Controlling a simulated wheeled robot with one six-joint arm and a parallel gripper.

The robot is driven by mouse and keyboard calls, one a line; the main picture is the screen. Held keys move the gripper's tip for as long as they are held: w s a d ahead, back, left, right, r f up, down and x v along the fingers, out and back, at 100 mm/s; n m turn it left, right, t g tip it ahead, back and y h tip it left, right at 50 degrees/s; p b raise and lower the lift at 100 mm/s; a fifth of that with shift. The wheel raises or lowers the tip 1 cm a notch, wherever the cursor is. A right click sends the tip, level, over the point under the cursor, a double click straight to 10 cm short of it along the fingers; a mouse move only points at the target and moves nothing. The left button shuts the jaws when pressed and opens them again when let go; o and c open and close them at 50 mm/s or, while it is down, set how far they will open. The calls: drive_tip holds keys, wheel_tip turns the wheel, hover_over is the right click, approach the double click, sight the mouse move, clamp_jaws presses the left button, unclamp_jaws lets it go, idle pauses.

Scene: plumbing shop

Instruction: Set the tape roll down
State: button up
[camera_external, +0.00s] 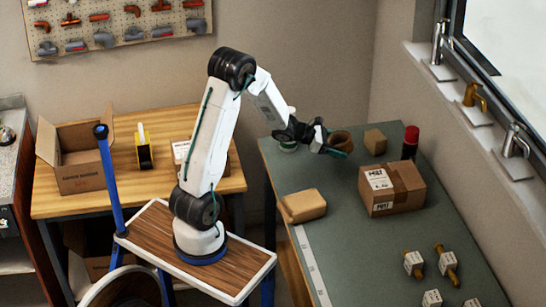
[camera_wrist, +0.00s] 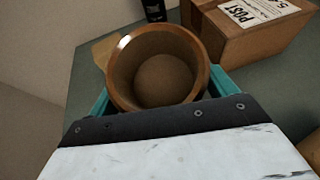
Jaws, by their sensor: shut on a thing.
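The tape roll (camera_wrist: 118,62) is brown and ring-shaped. In the wrist view it sits between the two teal fingers of my gripper (camera_wrist: 158,92), and I look into its round opening. In the external view the tape roll (camera_external: 341,140) is at the tip of my gripper (camera_external: 334,147), at the far left part of the green table (camera_external: 300,170). My gripper is shut on the roll. I cannot tell whether the roll's underside touches the tabletop.
A tan package (camera_external: 303,205) lies nearer the left edge. Several tagged brass fittings (camera_external: 447,262) lie in front. The table's middle is clear.

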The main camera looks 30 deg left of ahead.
sight(335, 166)
drive_tip(key=a, duration=0.2)
drive_tip(key=a+n+t+y, duration=0.1)
drive_tip(key=shift+w+f, duration=0.3)
drive_tip(key=shift+f, duration=0.1)
drive_tip(key=shift+a+r, duration=0.1)
drive_tip(key=shift+r, duration=0.1)
drive_tip(key=shift+s+d+r+m+g, duration=0.1)
drive_tip(key=shift+d+r+m+g, duration=0.2)
drive_tip(key=shift+d+r+g, duration=0.3)
drive_tip(key=shift+s+a+y, duration=0.1)
drive_tip(key=shift+y, duration=0.4)
drive_tip(key=shift+a+f+n+g+y, duration=0.3)
drive_tip(key=shift+a+f+n+y, duration=0.2)
drive_tip(key=shift+a+f+y, duration=0.25)
wheel_tip(335, 166, down, 4)
drive_tip(key=shift+r, duration=0.2)
drive_tip(key=shift+f, duration=1.95)
drive_tip(key=shift+f, duration=0.55)
